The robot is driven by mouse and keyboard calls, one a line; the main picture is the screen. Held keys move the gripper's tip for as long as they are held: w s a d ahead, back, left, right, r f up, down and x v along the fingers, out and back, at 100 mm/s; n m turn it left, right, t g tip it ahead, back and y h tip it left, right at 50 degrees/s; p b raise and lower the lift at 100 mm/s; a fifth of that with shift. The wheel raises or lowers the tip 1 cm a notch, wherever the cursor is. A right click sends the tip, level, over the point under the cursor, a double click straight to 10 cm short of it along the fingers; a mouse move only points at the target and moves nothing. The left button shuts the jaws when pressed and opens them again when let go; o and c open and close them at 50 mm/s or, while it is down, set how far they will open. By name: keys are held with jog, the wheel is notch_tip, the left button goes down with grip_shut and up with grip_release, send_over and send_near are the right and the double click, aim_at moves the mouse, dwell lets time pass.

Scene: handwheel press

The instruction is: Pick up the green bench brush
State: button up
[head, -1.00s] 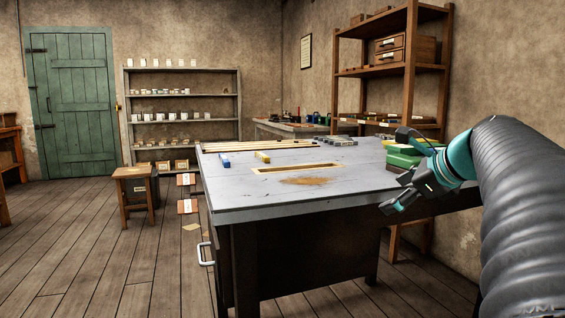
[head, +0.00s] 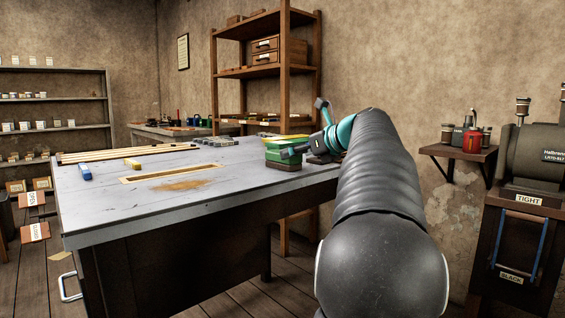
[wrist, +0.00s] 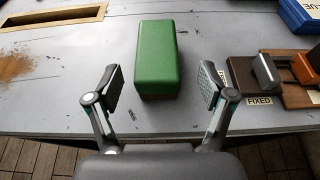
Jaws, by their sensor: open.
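The green bench brush (wrist: 158,60) is a block with a green top and a thin brown layer beneath. It lies on the grey bench top near the front edge in the wrist view. In the head view the green brush (head: 284,152) is at the bench's right end, partly behind my gripper. My gripper (wrist: 164,91) is open and empty. In the wrist view its two fingers stand apart, one on each side of the brush's near end, with clear gaps. In the head view my gripper (head: 292,152) is low at the bench's right end.
Wooden blocks with a "FIXED" label (wrist: 258,100) sit close right of the right finger. A blue box (wrist: 300,15) lies beyond. A wood-framed slot (wrist: 55,18) and brown dust (wrist: 14,66) are at left. Bare bench top (head: 120,205) lies left of the brush.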

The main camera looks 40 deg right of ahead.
jog(key=shift+b+x, duration=0.35)
jog(key=shift+x, duration=2.5)
jog(key=shift+a, duration=0.15)
jog(key=shift+c, duration=0.2)
jog(key=shift+r, duration=0.1)
jog(key=c, duration=1.3)
